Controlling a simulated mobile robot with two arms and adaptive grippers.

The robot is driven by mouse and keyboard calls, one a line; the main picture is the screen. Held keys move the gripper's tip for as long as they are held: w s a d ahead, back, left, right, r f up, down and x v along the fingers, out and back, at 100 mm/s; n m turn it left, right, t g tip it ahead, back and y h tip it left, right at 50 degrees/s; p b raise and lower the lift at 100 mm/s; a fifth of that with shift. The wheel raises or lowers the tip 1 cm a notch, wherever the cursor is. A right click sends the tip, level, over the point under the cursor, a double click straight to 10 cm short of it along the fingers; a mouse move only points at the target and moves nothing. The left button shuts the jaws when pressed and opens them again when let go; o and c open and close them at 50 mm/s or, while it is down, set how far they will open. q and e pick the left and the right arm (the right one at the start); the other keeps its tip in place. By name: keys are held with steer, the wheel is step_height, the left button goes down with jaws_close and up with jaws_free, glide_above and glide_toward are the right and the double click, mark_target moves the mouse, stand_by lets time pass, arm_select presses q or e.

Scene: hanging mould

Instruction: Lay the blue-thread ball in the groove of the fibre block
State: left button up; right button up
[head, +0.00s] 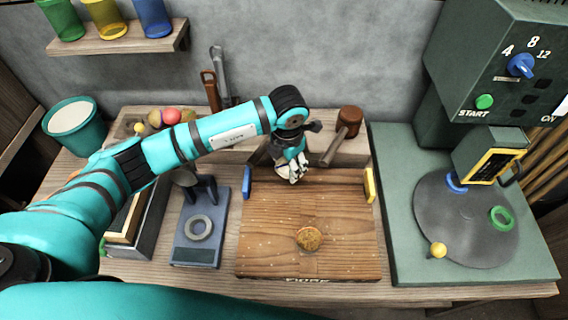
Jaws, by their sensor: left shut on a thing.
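My left gripper (291,175) is over the back part of this block, pointing down. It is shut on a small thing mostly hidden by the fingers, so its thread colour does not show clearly. My right gripper is not in view.
A blue piece (247,183) and a yellow piece (369,184) stand at the block's back corners. A mallet (347,125) lies behind. Several balls (170,117) sit at back left. A green machine (490,70) with a round plate (460,215) stands right.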

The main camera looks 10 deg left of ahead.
arm_select(q)
steer(key=shift+f, duration=0.5)
step_height(320, 180, down, 6)
steer(key=b, duration=0.4)
steer(key=shift+b, duration=0.35)
steer(key=shift+f+b, duration=0.45)
steer(key=shift+f, duration=0.05)
steer(key=o, duration=1.3)
